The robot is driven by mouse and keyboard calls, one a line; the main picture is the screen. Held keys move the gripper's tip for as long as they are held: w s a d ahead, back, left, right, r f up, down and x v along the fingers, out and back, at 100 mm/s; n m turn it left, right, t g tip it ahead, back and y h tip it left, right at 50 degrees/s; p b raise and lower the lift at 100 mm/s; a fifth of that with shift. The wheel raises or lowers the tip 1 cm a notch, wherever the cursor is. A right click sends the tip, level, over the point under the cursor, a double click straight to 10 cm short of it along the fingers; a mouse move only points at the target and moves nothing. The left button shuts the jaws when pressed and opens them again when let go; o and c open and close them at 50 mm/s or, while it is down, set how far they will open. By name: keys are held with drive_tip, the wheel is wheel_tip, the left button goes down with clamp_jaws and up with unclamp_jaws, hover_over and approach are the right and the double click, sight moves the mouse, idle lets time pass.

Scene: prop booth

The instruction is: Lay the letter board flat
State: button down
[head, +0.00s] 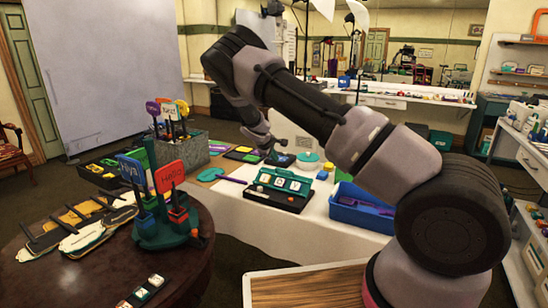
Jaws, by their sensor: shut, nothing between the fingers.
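The letter board (303,201) is dark green with a few white letter tiles. It sits near the front edge of the white-covered table (250,220), and its tile face looks tilted up toward the camera. My gripper (281,159) is small in view, just behind the board and apart from it as far as I can see. It looks shut and empty. My arm crosses the right half of the view and hides part of the table behind it.
A blue bin (345,214) stands right of the board. A grey box with prop signs (183,151) stands left on the table. A round dark table (105,265) in front holds a green sign stand (160,232), masks and a tile strip. A wooden top (310,288) is at the bottom.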

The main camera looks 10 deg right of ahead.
sight(283, 170)
drive_tip(key=x, duration=1)
drive_tip(key=shift+f, duration=0.1)
drive_tip(key=shift+w+d, duration=0.1)
drive_tip(key=shift+d, duration=0.05)
drive_tip(key=shift+w+d+f+g+y, duration=0.1)
drive_tip(key=shift+w+d+g+y, duration=0.3)
drive_tip(key=shift+g, duration=0.1)
drive_tip(key=shift+w+d+f+g+y, duration=0.2)
drive_tip(key=shift+w+f+g+y, duration=0.1)
drive_tip(key=shift+w+g, duration=0.1)
drive_tip(key=shift+w+d+f+g+y, duration=0.2)
drive_tip(key=shift+w+g+y, duration=0.1)
drive_tip(key=shift+g, duration=0.1)
drive_tip(key=shift+f, duration=0.15)
drive_tip(key=shift+w+d+f, duration=0.55)
drive_tip(key=shift+w+f, duration=0.2)
drive_tip(key=shift+w, duration=0.05)
drive_tip(key=shift+d+f, duration=0.1)
drive_tip(key=shift+f, duration=0.05)
